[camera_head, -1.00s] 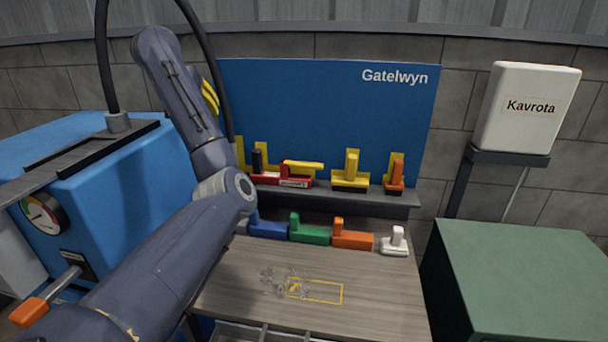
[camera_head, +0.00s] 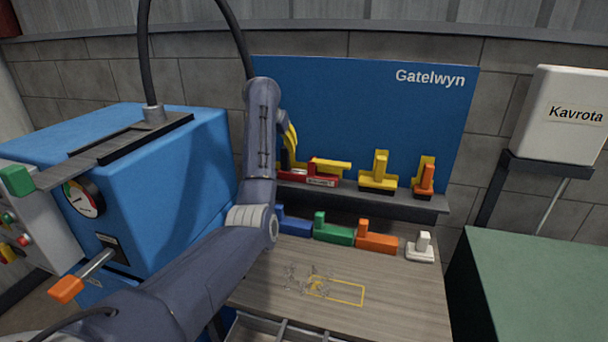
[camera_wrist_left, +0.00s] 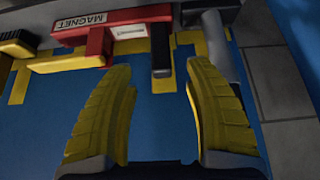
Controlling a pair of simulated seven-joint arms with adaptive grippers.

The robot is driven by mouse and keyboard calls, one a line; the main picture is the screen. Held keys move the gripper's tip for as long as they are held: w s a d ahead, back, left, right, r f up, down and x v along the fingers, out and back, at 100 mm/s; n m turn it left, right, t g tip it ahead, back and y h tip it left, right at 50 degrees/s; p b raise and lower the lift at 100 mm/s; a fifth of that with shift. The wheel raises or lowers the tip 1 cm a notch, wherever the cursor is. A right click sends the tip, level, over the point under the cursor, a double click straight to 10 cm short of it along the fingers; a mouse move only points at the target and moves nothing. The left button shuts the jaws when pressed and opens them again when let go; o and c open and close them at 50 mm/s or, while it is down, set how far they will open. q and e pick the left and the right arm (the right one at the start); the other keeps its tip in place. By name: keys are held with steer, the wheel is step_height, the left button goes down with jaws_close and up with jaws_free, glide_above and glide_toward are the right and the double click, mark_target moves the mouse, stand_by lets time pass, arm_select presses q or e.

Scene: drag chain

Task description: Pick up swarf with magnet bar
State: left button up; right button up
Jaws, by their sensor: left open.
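The red magnet bar (camera_head: 322,173), with a yellow part along it, lies on the dark shelf below the blue board. Its red body with a "MAGNET" label (camera_wrist_left: 82,31) shows at the top of the left wrist view. My left gripper (camera_head: 291,146) is in front of the shelf's left part. In the left wrist view my left gripper (camera_wrist_left: 158,68) is open and empty, with a black upright piece (camera_wrist_left: 162,52) just beyond its fingertips. The swarf (camera_head: 304,280) is a loose scatter of thin curls on the wooden bench, partly over a yellow outlined rectangle (camera_head: 350,304). My right gripper is not in view.
Yellow and orange blocks (camera_head: 379,178) stand on the shelf right of the magnet bar. Blue, green, orange (camera_head: 377,241) and white pieces line the back of the bench (camera_head: 410,300). A blue machine (camera_head: 185,165) with a lever is at left, a green cabinet (camera_head: 535,275) at right.

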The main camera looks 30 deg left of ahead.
mark_target(283, 150)
arm_select(q)
steer(key=shift+x, duration=3.65)
steer(key=shift+a, duration=0.1)
steer(key=shift+c, duration=0.5)
jaws_close()
steer(key=shift+r, duration=0.1)
